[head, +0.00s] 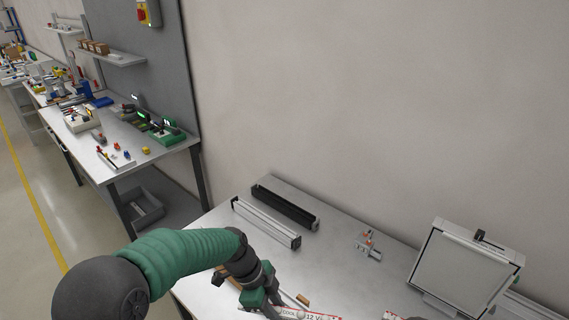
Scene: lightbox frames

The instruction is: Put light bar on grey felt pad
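A long silver-and-white bar (265,222) lies at the back left of the near table; it looks like a light bar, but I cannot be sure. A similar black bar (286,207) lies just behind it, parallel and apart. My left arm reaches in from the lower left, and its green gripper (262,303) is low over the front of the table, clear of both bars. Its fingertips are at the bottom edge, so their opening and any grasp are unclear. I cannot make out a grey felt pad. My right gripper is out of view.
A framed light panel (465,270) stands at the right of the table (335,258). A small metal fixture (369,245) sits between it and the bars. A red-and-white label strip (306,314) and small pieces lie by my gripper. A cluttered bench (110,140) stands left.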

